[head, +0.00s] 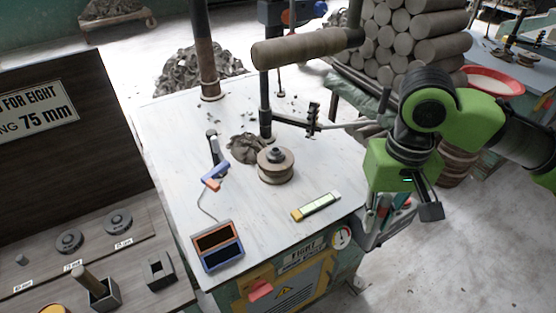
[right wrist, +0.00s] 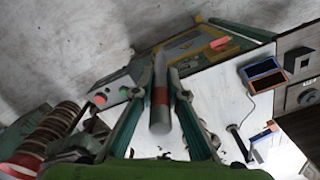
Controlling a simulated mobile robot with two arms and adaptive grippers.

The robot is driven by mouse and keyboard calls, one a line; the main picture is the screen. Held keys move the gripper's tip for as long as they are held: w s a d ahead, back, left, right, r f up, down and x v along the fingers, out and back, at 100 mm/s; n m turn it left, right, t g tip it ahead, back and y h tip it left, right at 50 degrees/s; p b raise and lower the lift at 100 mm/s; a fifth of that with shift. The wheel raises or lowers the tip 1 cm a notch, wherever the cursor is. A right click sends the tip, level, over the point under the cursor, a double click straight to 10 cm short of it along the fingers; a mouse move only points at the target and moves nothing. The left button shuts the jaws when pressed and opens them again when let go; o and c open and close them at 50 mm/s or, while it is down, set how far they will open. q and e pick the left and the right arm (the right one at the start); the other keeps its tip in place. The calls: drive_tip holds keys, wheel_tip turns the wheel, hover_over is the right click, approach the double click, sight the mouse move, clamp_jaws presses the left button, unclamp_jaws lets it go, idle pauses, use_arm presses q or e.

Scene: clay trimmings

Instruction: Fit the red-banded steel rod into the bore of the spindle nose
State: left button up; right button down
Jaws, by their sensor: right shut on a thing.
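The red-banded steel rod (right wrist: 160,95) is a grey cylinder with a red band around its middle. It shows in the right wrist view, lengthwise between the two fingers of my right gripper (right wrist: 161,75), which is shut on it. In the head view my right gripper (head: 400,205) hangs beyond the right edge of the white table; the rod cannot be made out clearly there. On the table, left of the gripper, stands a round tan spool-like piece (head: 276,168) with a dark hub (head: 275,154) on top, likely the spindle nose. Its bore is too small to make out. My left gripper is out of view.
A post with an arm bearing a tan roll (head: 305,48) rises behind the spool. A clay lump (head: 245,148), a yellow-ended strip (head: 316,206), an orange-blue tool (head: 214,178) and a two-panel box (head: 218,246) lie on the white table (head: 262,215). A dark bench (head: 135,252) stands left.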

drive_tip(key=shift+a, duration=0.1)
idle(0.5)
drive_tip(key=s+f, duration=0.4)
drive_tip(key=f, duration=0.1)
drive_tip(key=shift+w, duration=0.1)
idle(0.4)
